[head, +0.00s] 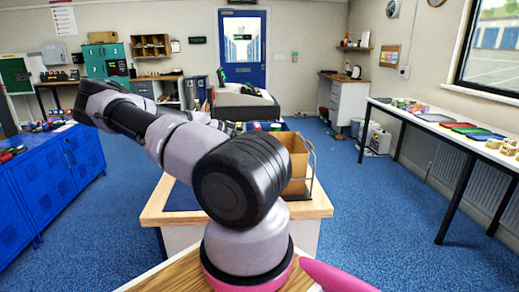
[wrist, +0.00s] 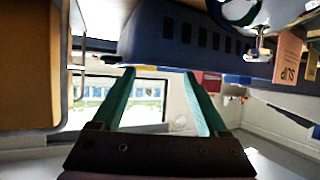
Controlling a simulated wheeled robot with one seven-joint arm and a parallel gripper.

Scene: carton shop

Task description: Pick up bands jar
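I cannot pick out the bands jar for certain in either view. A dark blue slotted bin (wrist: 185,38) lies just beyond the fingertips.
An open cardboard box (head: 298,165) stands at the table's right side beside a metal frame. A tan panel (wrist: 28,65) and an orange box marked SLIP (wrist: 289,58) flank the wrist view. A blue cabinet (head: 60,170) stands left, a white bench (head: 450,130) right.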

